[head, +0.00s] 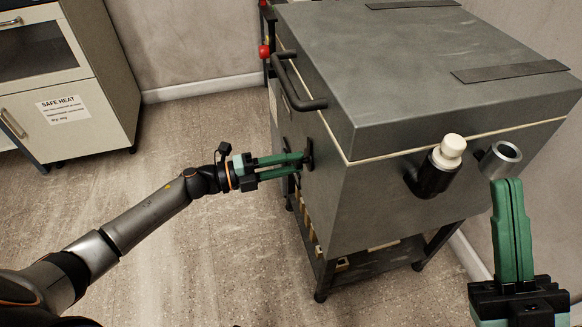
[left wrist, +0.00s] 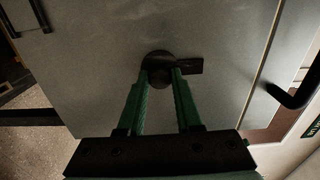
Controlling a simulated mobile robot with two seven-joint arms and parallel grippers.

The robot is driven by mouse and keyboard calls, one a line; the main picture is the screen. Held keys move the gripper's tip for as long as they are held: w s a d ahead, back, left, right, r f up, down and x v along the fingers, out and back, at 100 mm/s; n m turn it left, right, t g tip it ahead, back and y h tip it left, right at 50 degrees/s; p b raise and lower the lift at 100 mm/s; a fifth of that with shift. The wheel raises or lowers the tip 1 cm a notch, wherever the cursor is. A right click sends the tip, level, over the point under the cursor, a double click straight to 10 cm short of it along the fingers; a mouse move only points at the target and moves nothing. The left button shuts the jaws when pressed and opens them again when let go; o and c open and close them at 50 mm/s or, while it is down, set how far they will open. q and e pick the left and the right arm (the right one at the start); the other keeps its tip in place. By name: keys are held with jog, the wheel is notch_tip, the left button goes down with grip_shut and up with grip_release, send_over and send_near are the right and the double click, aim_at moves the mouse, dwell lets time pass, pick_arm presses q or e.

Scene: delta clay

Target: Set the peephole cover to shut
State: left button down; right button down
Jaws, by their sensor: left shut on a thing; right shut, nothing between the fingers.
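The peephole cover appears to be the dark piece (head: 309,152) on the left side face of the grey kiln (head: 395,200). In the left wrist view it is a round black disc with a short tab (left wrist: 190,66) pointing right. My left gripper (head: 300,162) reaches it from the left; its green fingers (left wrist: 160,78) are shut on the cover, one on each side of the disc's lower part. The fingertips hide part of it, and I see no hole. My right gripper (head: 506,186) is shut and empty, upright in front of the kiln's right side.
A black bar handle (head: 296,85) is on the kiln lid. A black tube with a white plug (head: 452,148) and an open metal tube (head: 500,158) stick out of the front. A beige cabinet (head: 75,75) stands at the left. The floor between is clear.

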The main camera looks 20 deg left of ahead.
pick_arm(q)
jog(key=shift+w+a, duration=0.1)
dwell(0.5)
jog(key=c, duration=0.6)
grip_release()
jog(key=p+v, duration=0.1)
jog(key=v, duration=1.1)
jog(key=shift+s+a+p, duration=0.2)
jog(key=shift+p, duration=0.15)
